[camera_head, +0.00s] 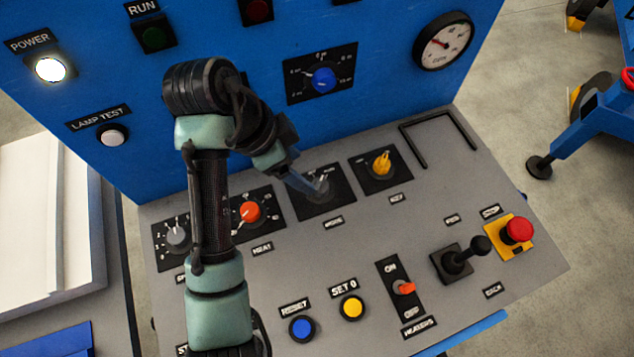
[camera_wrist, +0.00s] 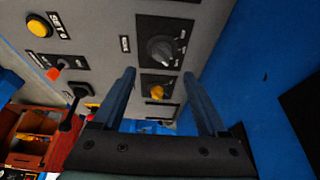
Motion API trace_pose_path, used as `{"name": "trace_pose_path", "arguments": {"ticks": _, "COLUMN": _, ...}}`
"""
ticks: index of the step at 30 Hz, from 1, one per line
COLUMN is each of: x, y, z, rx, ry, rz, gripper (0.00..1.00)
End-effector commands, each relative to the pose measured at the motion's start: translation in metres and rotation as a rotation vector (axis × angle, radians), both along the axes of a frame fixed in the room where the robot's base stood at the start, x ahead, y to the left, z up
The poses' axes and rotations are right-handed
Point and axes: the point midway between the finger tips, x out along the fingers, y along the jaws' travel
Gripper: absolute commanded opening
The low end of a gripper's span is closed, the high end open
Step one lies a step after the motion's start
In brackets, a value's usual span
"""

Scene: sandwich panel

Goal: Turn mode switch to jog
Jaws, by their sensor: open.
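The mode switch (camera_head: 322,185) sits on a black square plate above the MODE label, in the middle of the grey desk panel. In the wrist view it is a dark grey round knob (camera_wrist: 160,49) whose plate markings are too small to read. My gripper (camera_head: 308,187) reaches down from the upper left to this switch and partly covers it in the head view. In the wrist view my gripper (camera_wrist: 159,75) is open, with nothing between its fingers. The knob shows just beyond the fingertips, roughly centred between them; I cannot tell if they touch it.
The yellow key switch (camera_head: 381,164) is right of the mode switch, and the orange heat knob (camera_head: 250,211) is left. A blue upright panel (camera_head: 400,85) with a blue knob (camera_head: 324,80) rises behind. A joystick (camera_head: 458,260) and red stop button (camera_head: 519,229) stand farther right.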

Motion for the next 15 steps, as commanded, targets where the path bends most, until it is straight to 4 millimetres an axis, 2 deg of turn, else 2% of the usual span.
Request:
{"name": "trace_pose_path", "arguments": {"ticks": 1, "x": 0.001, "y": -0.005, "z": -0.017, "rx": -0.001, "ry": 0.001, "rz": -0.003, "gripper": 0.76}}
{"name": "trace_pose_path", "arguments": {"ticks": 3, "x": 0.003, "y": -0.009, "z": -0.027, "rx": -0.001, "ry": 0.000, "rz": -0.001, "gripper": 0.76}}
{"name": "trace_pose_path", "arguments": {"ticks": 15, "x": 0.012, "y": -0.027, "z": -0.075, "rx": 0.000, "ry": 0.000, "rz": 0.001, "gripper": 0.76}}
